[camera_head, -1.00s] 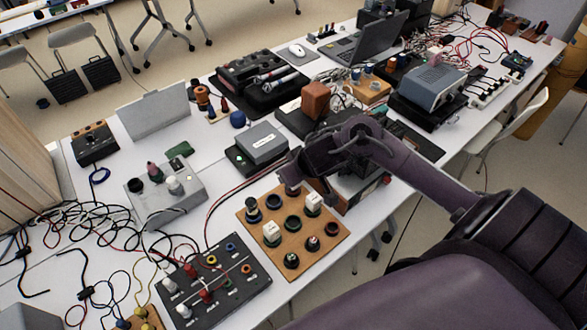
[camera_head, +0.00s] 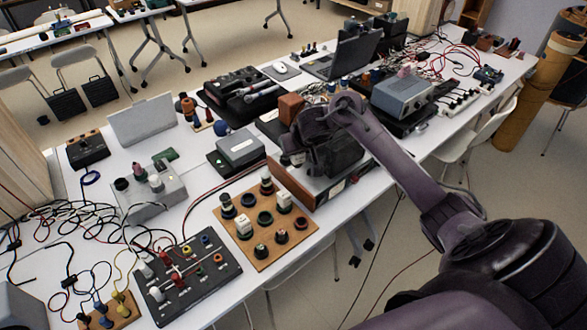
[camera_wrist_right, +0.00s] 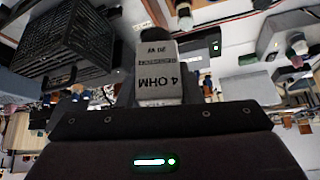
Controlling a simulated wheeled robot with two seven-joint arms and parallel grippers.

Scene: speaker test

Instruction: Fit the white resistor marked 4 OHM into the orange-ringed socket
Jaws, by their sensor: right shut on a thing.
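A white resistor block (camera_wrist_right: 160,78) marked 4 OHM is held by my right gripper (camera_wrist_right: 155,100) in the right wrist view; its lettering appears upside down. In the head view my right gripper (camera_head: 293,152) is above the table, just behind the far corner of a wooden socket board (camera_head: 270,263). The resistor cannot be made out there. The board carries several ringed sockets, such as a green-ringed one (camera_head: 264,218) and a blue-ringed one (camera_head: 249,200), and two white blocks (camera_head: 243,228) (camera_head: 285,200). I cannot clearly tell an orange ring on it. My left gripper is out of view.
A black jack panel (camera_head: 225,277) is left of the board. A grey box (camera_head: 240,149) stands behind it, and a brown-sided device (camera_head: 290,185) lies under my right arm. Loose cables (camera_head: 75,228) cover the left. The table edge is close to the board's right side.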

